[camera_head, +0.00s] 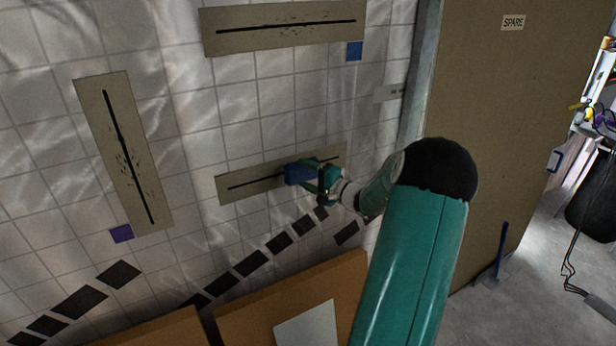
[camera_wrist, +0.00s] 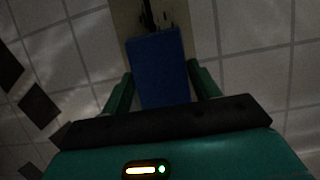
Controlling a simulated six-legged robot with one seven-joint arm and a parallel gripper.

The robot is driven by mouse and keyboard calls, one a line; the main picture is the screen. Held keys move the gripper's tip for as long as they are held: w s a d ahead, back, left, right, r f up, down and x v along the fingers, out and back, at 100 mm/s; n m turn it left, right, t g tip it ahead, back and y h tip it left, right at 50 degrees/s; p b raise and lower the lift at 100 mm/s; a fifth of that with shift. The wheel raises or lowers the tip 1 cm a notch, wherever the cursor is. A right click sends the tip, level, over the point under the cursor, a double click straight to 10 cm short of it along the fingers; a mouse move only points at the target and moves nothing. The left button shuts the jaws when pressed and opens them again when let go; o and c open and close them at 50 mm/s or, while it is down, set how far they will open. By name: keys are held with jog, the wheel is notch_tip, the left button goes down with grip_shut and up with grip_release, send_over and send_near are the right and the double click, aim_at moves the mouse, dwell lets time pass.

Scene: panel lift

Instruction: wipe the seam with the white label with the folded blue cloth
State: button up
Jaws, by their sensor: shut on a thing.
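My gripper (camera_head: 313,174) is shut on the folded blue cloth (camera_head: 297,174), which is at the lower beige panel (camera_head: 232,182) on the tiled wall. This panel has a dark, nearly level seam; cloth and gripper hide its middle. In the wrist view the blue cloth (camera_wrist: 157,60) sits between the fingers, over the panel (camera_wrist: 178,14); dark specks show beside the seam just past it. I cannot tell whether the cloth touches. The upper panel (camera_head: 240,35) has a blue label (camera_head: 354,51); the left, speckled panel (camera_head: 95,105) has a purple label (camera_head: 121,233). No white label shows clearly beside the lower panel.
A small pale plate with dark marks (camera_head: 388,93) is on the wall at right. Cardboard-coloured boards (camera_head: 260,310) stand below. A large brown board (camera_head: 480,120) marked SPARE stands at right, with a blue-handled tool (camera_head: 500,250) by its foot. Dark squares cross the lower wall.

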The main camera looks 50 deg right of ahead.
aim_at(295, 177)
jog(key=shift+w+d, duration=0.1)
jog(key=shift+w, duration=0.3)
jog(key=shift+w+a, duration=0.2)
jog(key=shift+a, duration=0.7)
jog(key=shift+w+a, duration=0.2)
jog(key=shift+a, duration=0.7)
jog(key=shift+w+a, duration=0.35)
jog(key=shift+a, duration=0.55)
jog(key=shift+w+a, duration=0.35)
jog(key=shift+a, duration=0.5)
jog(key=shift+w+a, duration=0.25)
jog(key=shift+a, duration=0.55)
jog(key=shift+w+a, duration=0.2)
jog(key=shift+a, duration=0.6)
jog(key=shift+w, duration=0.1)
jog(key=shift+s+d, duration=0.2)
jog(key=shift+d, duration=0.45)
jog(key=shift+s+d, duration=0.2)
jog(key=shift+d, duration=0.45)
jog(key=shift+s+d, duration=0.3)
jog(key=shift+d, duration=0.45)
jog(key=shift+s+d, duration=0.3)
jog(key=shift+d, duration=0.45)
jog(key=shift+s+d, duration=0.3)
jog(key=shift+d, duration=0.45)
